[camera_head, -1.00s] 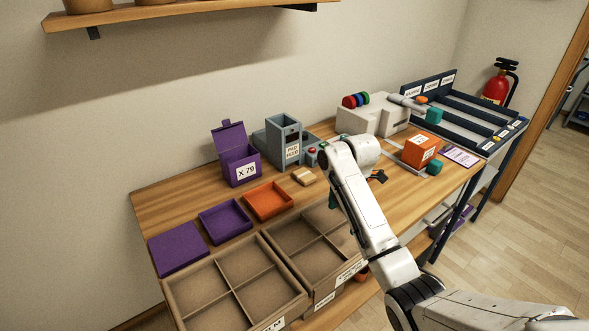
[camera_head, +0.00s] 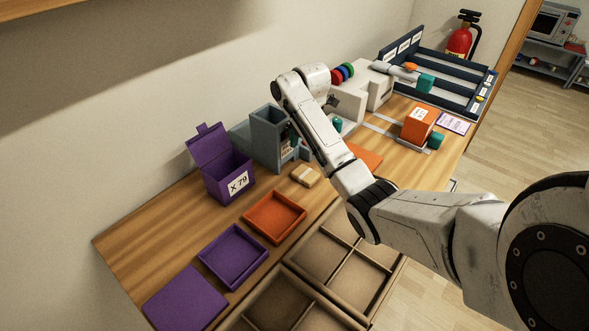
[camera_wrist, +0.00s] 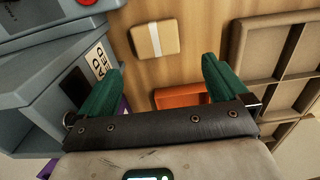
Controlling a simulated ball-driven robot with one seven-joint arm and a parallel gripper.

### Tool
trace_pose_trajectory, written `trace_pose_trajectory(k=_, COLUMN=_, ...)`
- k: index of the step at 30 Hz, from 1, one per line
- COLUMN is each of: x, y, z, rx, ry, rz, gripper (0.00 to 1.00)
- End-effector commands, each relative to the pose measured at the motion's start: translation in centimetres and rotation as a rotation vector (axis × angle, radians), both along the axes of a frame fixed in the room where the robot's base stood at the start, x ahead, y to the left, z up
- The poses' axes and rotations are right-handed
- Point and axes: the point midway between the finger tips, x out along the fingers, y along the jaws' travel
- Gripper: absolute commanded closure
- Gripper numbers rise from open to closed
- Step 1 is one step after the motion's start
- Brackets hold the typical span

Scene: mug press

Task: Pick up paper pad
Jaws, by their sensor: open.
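The paper pad appears to be the small tan block with a pale band (camera_head: 305,174), lying flat on the wooden table in front of the grey pad feed box (camera_head: 268,140). In the wrist view the pad (camera_wrist: 155,40) lies beyond my fingertips, near the top centre, apart from them. My gripper (camera_wrist: 162,64) is open and empty, with its teal fingers wide apart. In the head view my arm hides most of it; a dark teal finger shows beside the feed box.
The feed box stands close at left in the wrist view (camera_wrist: 45,95). An orange tray (camera_head: 275,216), a purple tray (camera_head: 233,256) and a purple lidded box (camera_head: 226,170) are near the pad. A divided brown organiser (camera_head: 318,254) is in front.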

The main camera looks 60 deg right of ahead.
Motion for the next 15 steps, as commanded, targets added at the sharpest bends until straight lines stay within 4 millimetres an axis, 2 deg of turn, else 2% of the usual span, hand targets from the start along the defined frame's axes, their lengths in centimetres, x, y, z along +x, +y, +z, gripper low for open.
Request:
trace_pose_trajectory(k=10, x=-0.1, y=-0.1, z=-4.3, rx=0.003, ry=0.003, rz=0.001, gripper=0.00)
trace_pose_trajectory(k=15, x=0.0, y=-0.1, z=-5.5, rx=0.000, ry=0.001, rz=0.001, gripper=0.00)
